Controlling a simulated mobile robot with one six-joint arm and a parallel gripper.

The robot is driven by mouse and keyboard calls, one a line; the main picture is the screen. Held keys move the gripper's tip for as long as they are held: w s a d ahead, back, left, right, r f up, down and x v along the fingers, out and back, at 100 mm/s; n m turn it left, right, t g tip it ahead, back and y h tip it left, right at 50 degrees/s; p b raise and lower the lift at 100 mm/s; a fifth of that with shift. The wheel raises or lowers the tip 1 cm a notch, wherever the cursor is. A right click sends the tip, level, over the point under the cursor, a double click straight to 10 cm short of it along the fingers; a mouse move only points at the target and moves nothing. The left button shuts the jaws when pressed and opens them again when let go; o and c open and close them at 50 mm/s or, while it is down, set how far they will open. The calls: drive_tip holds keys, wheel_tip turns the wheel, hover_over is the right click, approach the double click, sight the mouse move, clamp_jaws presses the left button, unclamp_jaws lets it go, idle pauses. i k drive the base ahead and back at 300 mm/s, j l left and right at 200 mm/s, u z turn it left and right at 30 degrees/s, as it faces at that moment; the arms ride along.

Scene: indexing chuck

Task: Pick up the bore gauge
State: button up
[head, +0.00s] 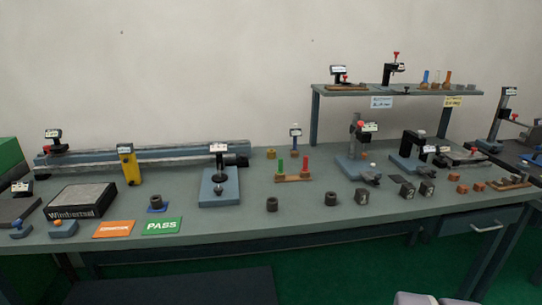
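I cannot tell for sure which instrument is the bore gauge. A slim upright stem with a small readout head (296,133) stands mid-bench, behind a tan rack (293,178) holding a green-handled and a red-handled gauge; it looks the most like one. A yellow upright instrument with a small label or display (128,165) stands at the left, in front of a long rail. My gripper is not visible; only pale grey parts, probably mine, show at the bottom edge, right of centre.
The long bench (320,220) carries a dial stand on a blue base (219,190), dark rings (272,204), a black-sided plate (80,201), orange (115,229) and green PASS (162,226) cards. A raised shelf (400,98) holds more instruments. The front centre of the bench is mostly clear.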

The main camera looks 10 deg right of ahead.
sight(294, 133)
drive_tip(key=i+l, duration=0.2)
drive_tip(key=i, duration=0.25)
drive_tip(key=i+l, duration=0.25)
drive_tip(key=i, duration=0.2)
drive_tip(key=i+l, duration=0.2)
drive_tip(key=i, duration=0.25)
drive_tip(key=i+l, duration=0.2)
drive_tip(key=i, duration=0.25)
